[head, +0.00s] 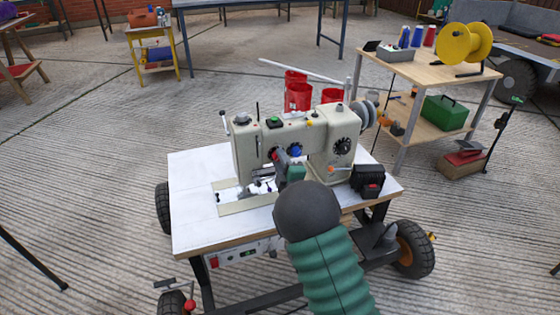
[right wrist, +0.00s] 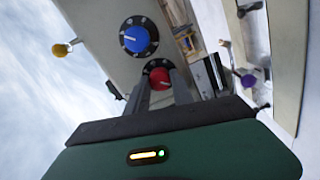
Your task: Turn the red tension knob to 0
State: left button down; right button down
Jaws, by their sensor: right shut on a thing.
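The sewing machine (head: 295,140) is cream and stands on a white wheeled table (head: 195,170). Its red tension knob (right wrist: 160,77) sits on a black numbered dial below the blue knob (right wrist: 137,39) in the right wrist view. In the head view the red knob (head: 274,154) shows small at the left of my right gripper (head: 280,157). My right gripper's two grey fingers (right wrist: 162,85) reach to the red knob and are shut on it, one on each side. The white pointer line shows on the knob, but I cannot read the number it faces. My left gripper is not in view.
The blue knob (head: 295,151) sits close beside the gripper. A black dial (head: 343,146) is further right on the machine. A black box (head: 368,178) stands at the table's right. A yellow knob (right wrist: 60,50) sticks out at the left in the wrist view. The table's left part is clear.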

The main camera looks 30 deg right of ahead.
jog(key=shift+a+f, duration=0.1)
jog(key=shift+f, duration=0.3)
jog(key=c, duration=1.1)
grip_release()
jog(key=shift+r, duration=0.15)
jog(key=shift+s+r, duration=0.1)
jog(key=shift+r, duration=0.05)
jog(key=p+v, duration=0.5)
jog(key=v, duration=1.1)
jog(key=shift+s, duration=0.35)
